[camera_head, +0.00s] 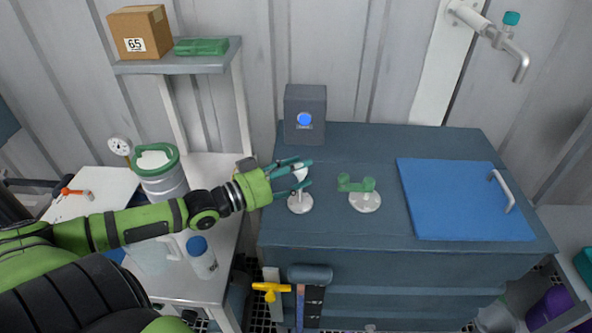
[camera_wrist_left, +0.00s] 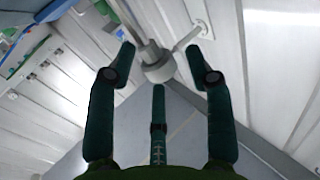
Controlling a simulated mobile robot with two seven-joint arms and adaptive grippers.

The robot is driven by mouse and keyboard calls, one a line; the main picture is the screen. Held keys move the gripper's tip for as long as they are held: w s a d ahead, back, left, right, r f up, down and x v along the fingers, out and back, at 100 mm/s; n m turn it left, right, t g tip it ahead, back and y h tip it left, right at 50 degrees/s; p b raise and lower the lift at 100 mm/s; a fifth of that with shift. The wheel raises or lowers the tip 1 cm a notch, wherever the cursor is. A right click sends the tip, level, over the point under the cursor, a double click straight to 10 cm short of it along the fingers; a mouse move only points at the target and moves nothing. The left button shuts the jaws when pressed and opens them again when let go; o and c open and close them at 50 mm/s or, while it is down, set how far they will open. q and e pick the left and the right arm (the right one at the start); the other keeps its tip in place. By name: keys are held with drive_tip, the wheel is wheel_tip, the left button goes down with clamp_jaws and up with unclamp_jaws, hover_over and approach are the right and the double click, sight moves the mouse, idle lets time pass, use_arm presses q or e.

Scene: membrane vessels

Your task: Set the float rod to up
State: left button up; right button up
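I take the float rod to be the small white piece (camera_head: 300,203) on the blue-grey cabinet in the head view, with a round base and a short post. Its upper part is partly hidden by my left gripper (camera_head: 303,178), so I cannot tell its setting. The teal fingers are spread around the upper part; contact is not clear. In the left wrist view my left gripper (camera_wrist_left: 164,62) is open, its fingers wide apart. A pale grey cylinder with rods (camera_wrist_left: 158,68) shows beyond or between the fingertips; I cannot tell which fitting it is. My right gripper is not in view.
A green fitting on a white round base (camera_head: 365,201) stands just right of the gripper. A grey box with a blue button (camera_head: 305,120) stands behind. A blue panel with a handle (camera_head: 455,205) lies right. A wall tap (camera_head: 510,50) hangs upper right.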

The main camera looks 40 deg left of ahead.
use_arm(q)
drive_tip(key=shift+a, duration=0.1)
drive_tip(key=shift+a+f, duration=0.1)
drive_tip(key=shift+f, duration=0.05)
drive_tip(key=v, duration=1.2)
idle(0.7)
